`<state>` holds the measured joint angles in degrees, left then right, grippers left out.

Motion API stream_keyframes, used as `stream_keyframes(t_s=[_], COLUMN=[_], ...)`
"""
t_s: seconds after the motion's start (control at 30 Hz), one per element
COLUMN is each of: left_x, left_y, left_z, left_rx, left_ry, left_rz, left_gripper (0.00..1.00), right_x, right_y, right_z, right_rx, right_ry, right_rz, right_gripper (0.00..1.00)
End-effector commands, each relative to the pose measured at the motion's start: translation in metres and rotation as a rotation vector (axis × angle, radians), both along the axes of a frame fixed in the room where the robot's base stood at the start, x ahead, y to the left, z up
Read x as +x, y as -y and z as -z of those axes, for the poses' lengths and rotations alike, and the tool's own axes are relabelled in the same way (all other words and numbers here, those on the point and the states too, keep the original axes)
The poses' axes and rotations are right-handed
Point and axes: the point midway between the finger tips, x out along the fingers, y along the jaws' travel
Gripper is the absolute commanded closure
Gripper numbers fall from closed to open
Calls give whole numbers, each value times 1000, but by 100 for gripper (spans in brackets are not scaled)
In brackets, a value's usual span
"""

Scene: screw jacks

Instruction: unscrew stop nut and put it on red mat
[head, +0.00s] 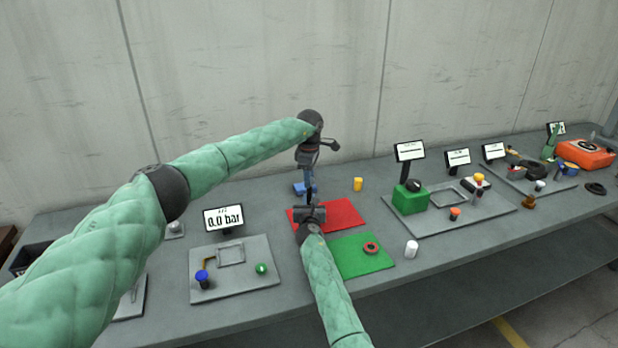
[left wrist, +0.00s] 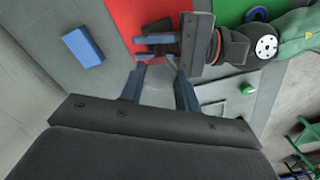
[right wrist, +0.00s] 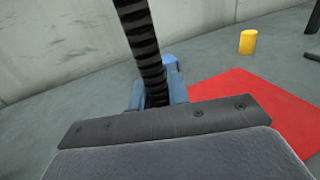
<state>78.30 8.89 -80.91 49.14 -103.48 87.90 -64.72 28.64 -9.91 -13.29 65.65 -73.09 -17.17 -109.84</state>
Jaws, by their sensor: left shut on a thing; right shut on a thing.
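A dark threaded rod (right wrist: 140,40) stands upright between the blue-grey fingers of my right gripper (right wrist: 155,92), which is shut on it. In the head view my right gripper (head: 310,204) is low, over the red mat's left side. My left gripper (head: 308,188) points down just above and behind it. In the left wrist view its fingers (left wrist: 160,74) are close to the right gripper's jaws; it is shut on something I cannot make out. The red mat (head: 345,214) looks bare where visible. I cannot pick out the stop nut; the grippers cover that spot.
A blue block (left wrist: 83,47) lies behind the grippers. A yellow cylinder (head: 358,184) and a white cylinder (head: 411,249) stand nearby. Grey boards with displays lie left and right.

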Motion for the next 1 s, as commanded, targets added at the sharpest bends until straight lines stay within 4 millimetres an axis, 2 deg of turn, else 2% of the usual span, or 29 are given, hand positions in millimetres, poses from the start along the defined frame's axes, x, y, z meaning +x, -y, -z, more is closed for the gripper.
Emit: stream_keyframes(t_s=[1.0], left_x=[1], left_y=[0], left_z=[-2], left_rx=[0], left_ry=[2], left_rz=[-1483], left_gripper=[97], right_x=[-1], right_y=[-1], right_z=[1], right_rx=[0], right_ry=[-1], right_rz=[-2], right_gripper=[100])
